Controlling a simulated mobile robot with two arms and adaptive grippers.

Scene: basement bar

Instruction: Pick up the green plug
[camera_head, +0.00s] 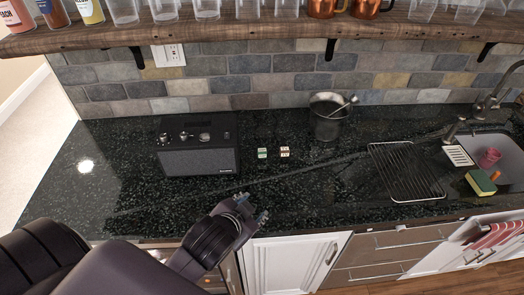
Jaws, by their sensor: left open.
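A very small green-and-white piece (262,153), the only small green item on the open counter, lies on the dark granite counter (130,190) between the black speaker and the metal pot; it is too small to tell for certain that it is the plug. A similar small cream piece (285,152) lies just to its right, a little apart. My left gripper (253,207) is open and empty over the counter's front edge, nearer to me than both small pieces and touching neither. My right gripper is not in view.
A black speaker (198,160) stands left of the small pieces. A metal pot (326,125) with a utensil stands to the right. A wire rack (405,172) lies beside the sink (505,150). A wooden shelf (270,38) with glasses hangs above. The front-middle counter is clear.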

